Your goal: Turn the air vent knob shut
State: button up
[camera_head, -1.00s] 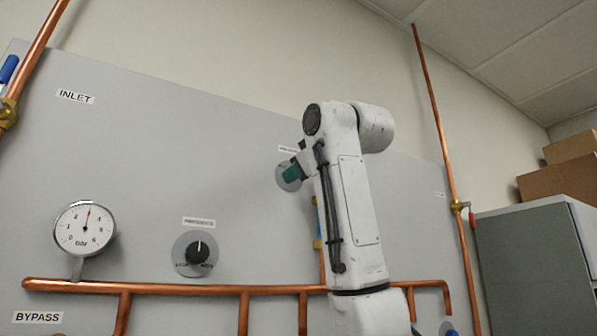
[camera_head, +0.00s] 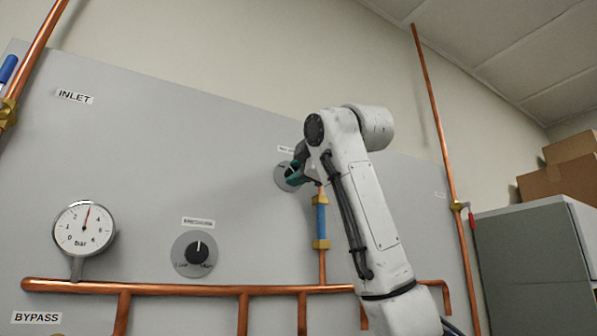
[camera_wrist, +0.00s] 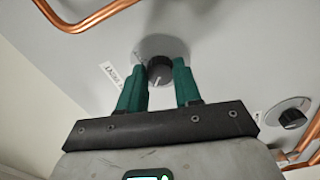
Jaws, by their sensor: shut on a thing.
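The vent knob (camera_wrist: 160,71) is a black round knob with a white mark, on a grey round plate on the panel. In the wrist view it sits between the green fingertips of my gripper (camera_wrist: 161,78). My gripper is shut on the knob. In the head view my gripper (camera_head: 295,174) is at the upper dial plate (camera_head: 283,178), where my own arm and fingers hide the knob. A small label, too small to read, is above that plate.
A second black knob (camera_head: 199,250) sits lower left on the panel (camera_head: 150,150), near a bar gauge (camera_head: 85,228). Copper pipes (camera_head: 180,289) run below and at both sides. A blue-sleeved pipe (camera_head: 320,222) stands just below my gripper. A cabinet (camera_head: 530,265) with boxes is at right.

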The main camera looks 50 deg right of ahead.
jog(key=shift+f+n, duration=0.1)
jog(key=shift+n, duration=0.2)
jog(key=o, duration=1)
jog(key=shift+o, duration=0.2)
jog(key=shift+s+a, duration=0.1)
jog(key=b+v, duration=0.4)
jog(key=v, duration=0.6)
jog(key=shift+s, duration=0.3)
